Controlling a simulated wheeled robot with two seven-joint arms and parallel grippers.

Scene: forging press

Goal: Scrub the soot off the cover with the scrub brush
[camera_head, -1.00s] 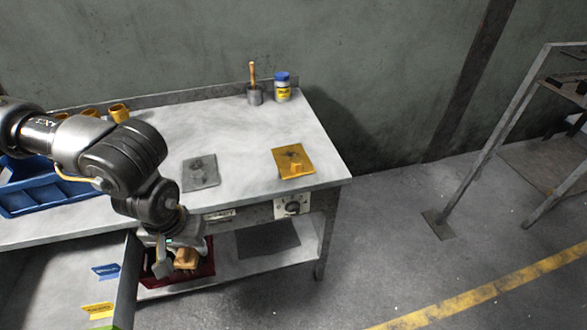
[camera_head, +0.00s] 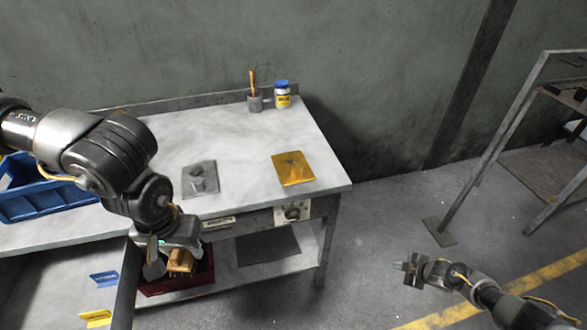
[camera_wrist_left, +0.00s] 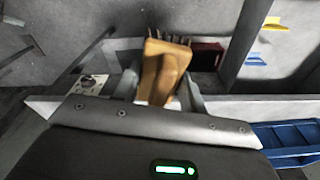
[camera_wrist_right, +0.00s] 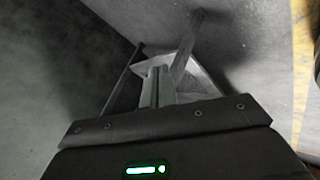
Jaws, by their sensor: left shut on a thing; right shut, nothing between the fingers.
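My left gripper (camera_head: 177,262) is shut on the scrub brush (camera_head: 181,260), in front of the workbench edge and above a dark red bin. In the left wrist view the brush (camera_wrist_left: 162,72) is a wooden block with dark bristles at its far end, between the two fingers. Two plates with dark smudges and a small raised block lie on the bench: a grey plate (camera_head: 201,187) and a yellow plate (camera_head: 305,180). I cannot tell which is the cover. My right gripper (camera_head: 412,268) is shut and empty over the floor, right of the bench.
A blue bin (camera_head: 45,204) stands at the bench's left. A metal cup (camera_head: 254,103) with a wooden-handled tool and a blue-lidded jar (camera_head: 282,97) stand at the back. The red bin (camera_head: 160,287) is on the lower shelf. The bench top between is clear.

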